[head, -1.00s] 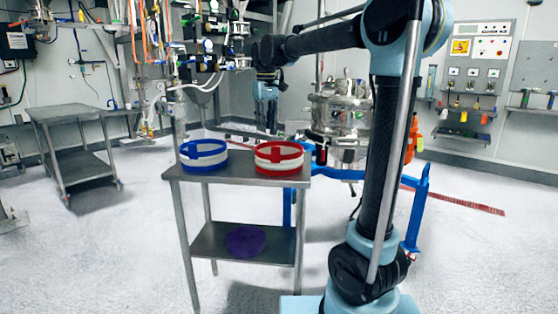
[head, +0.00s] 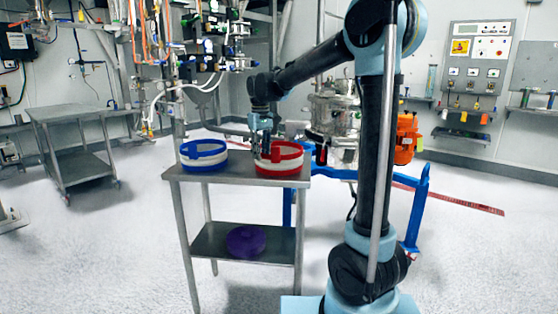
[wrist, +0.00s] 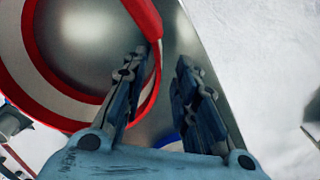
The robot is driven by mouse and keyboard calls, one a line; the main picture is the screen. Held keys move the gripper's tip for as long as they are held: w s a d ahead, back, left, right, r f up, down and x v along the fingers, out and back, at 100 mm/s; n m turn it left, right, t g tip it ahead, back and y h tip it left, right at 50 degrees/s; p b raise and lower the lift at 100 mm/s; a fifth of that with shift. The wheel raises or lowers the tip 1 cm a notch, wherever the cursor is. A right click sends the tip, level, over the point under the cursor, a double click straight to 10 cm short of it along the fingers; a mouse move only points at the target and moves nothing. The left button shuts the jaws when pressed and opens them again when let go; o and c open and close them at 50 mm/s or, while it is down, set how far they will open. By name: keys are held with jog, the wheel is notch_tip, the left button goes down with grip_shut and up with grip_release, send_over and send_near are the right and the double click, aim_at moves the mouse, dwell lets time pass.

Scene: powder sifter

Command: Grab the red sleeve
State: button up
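The red sleeve (head: 284,168), a red and white ring with a red strap, sits on the top shelf of the metal cart (head: 240,181). My gripper (head: 263,150) points down at the left part of its rim. In the wrist view my gripper (wrist: 164,58) is open. Its left finger is over the inside of the red sleeve (wrist: 32,50) and its right finger is outside. The sleeve's wall shows between the fingers, close to the left one. I cannot tell whether a finger touches it.
A blue and white sleeve (head: 204,163) sits left of the red one on the same cart top. A purple round item (head: 245,240) lies on the lower shelf. A blue frame (head: 413,215) and a steel vessel (head: 333,115) stand behind and right. Another cart (head: 72,115) stands far left.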

aim_at(261, 173)
jog(key=shift+w+a+f, duration=0.1)
jog(key=shift+w+f, duration=0.05)
jog(key=shift+f, duration=1.3)
jog(key=shift+w+a+f, duration=0.1)
jog(key=shift+f, duration=1.3)
grip_shut()
